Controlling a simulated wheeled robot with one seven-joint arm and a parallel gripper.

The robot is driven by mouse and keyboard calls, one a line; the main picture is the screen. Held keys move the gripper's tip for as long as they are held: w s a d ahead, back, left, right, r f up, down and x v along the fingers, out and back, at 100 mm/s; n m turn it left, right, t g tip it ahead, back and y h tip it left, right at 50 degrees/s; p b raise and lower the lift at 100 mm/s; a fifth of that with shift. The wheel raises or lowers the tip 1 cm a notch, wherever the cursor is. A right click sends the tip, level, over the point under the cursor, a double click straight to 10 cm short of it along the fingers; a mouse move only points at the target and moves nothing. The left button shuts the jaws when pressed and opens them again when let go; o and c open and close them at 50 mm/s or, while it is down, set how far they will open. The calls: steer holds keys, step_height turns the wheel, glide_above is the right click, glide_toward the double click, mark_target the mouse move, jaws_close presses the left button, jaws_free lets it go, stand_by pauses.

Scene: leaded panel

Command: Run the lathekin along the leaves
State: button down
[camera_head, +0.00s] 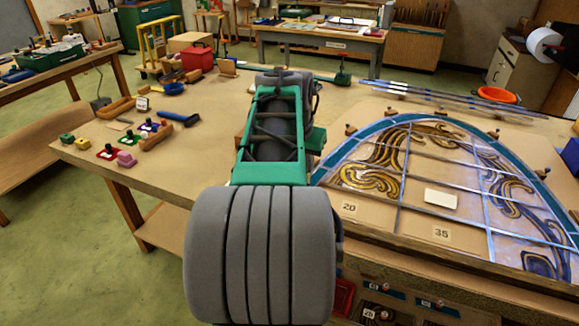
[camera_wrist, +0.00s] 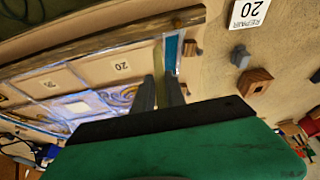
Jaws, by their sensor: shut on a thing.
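The leaded panel (camera_head: 420,232) lies on the bench at the right in the head view. It is arched, with a teal border, grey lead lines and painted swirls. It also shows at the left in the wrist view (camera_wrist: 45,85). My gripper (camera_wrist: 163,88) shows in the wrist view, its two grey fingers close together over the panel's teal edge. A thin pale, yellowish strip (camera_wrist: 158,60), apparently the lathekin, is between the fingers. Its tip and whether it touches the lead leaves cannot be told. My arm hides the gripper in the head view.
Wooden blocks (camera_wrist: 254,80) stand around the panel edge. A white card (camera_head: 440,198) lies on the panel. Long metal strips (camera_head: 450,97) and an orange bowl (camera_head: 497,95) are behind it. A blue-handled brush (camera_head: 180,118) and small colored items lie on the bench's left.

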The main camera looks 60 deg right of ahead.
steer(key=s+f+b, duration=0.1)
steer(key=f+b, duration=0.1)
steer(key=s+f+b, duration=0.1)
steer(key=shift+s+d+f, duration=0.2)
steer(key=shift+s+d, duration=0.1)
steer(key=shift+a+f+b, duration=0.15)
steer(key=shift+f+b, duration=0.15)
steer(key=shift+f, duration=0.05)
stand_by(1.5)
steer(key=w, duration=0.2)
steer(key=shift+w+a+p, duration=0.25)
steer(key=shift+w+p, duration=0.05)
steer(key=shift+w, duration=0.05)
